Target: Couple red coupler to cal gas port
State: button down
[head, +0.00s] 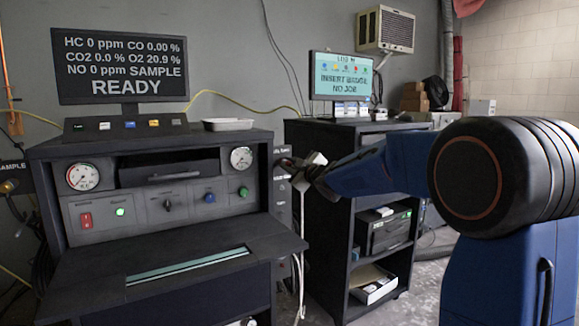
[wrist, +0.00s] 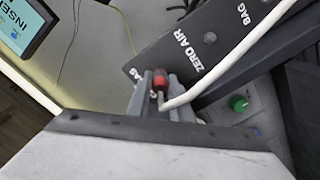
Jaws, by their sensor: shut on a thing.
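My gripper (head: 300,168) is beside the right side of the analyzer cabinet in the head view. In the wrist view my gripper (wrist: 160,93) is shut on the red coupler (wrist: 160,81), between its two grey fingers. A white hose (wrist: 205,76) runs from the coupler to the upper right; in the head view it hangs below the gripper. The coupler is at the edge of a dark port panel (wrist: 190,45) marked ZERO AIR and BAG. A label ending in "AS" is partly hidden beside it. The cal gas port is hidden; I cannot tell whether the coupler touches it.
The analyzer cabinet (head: 160,215) with gauges and knobs stands at the left, a monitor (head: 120,65) reading READY above it. A dark shelf cart (head: 345,225) stands close to the right of my gripper.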

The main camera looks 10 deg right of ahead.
jog(key=shift+r, duration=0.1)
jog(key=c, duration=1.5)
grip_release()
jog(key=s+d+f+m+h, duration=0.1)
jog(key=s+d+m+h, duration=0.15)
jog(key=s, duration=0.55)
jog(key=s+d+f+m+g+h, duration=0.1)
jog(key=s+d, duration=0.3)
jog(key=s, duration=0.3)
jog(key=s+d+f+m+h, duration=0.1)
jog(key=s+d+h, duration=0.15)
jog(key=s, duration=0.55)
jog(key=s+f+m+g, duration=0.2)
jog(key=s+f, duration=0.5)
jog(key=s, duration=0.4)
jog(key=s+a+f+m+g, duration=0.1)
jog(key=s+f+m+g, duration=0.2)
jog(key=s+f+g, duration=0.2)
jog(key=s+f+m+g, duration=0.3)
jog(key=s+f, duration=0.8)
jog(key=s, duration=0.8)
jog(key=shift+s+a+g, duration=0.15)
jog(key=shift+a+g, duration=0.15)
jog(key=shift+g, duration=0.4)
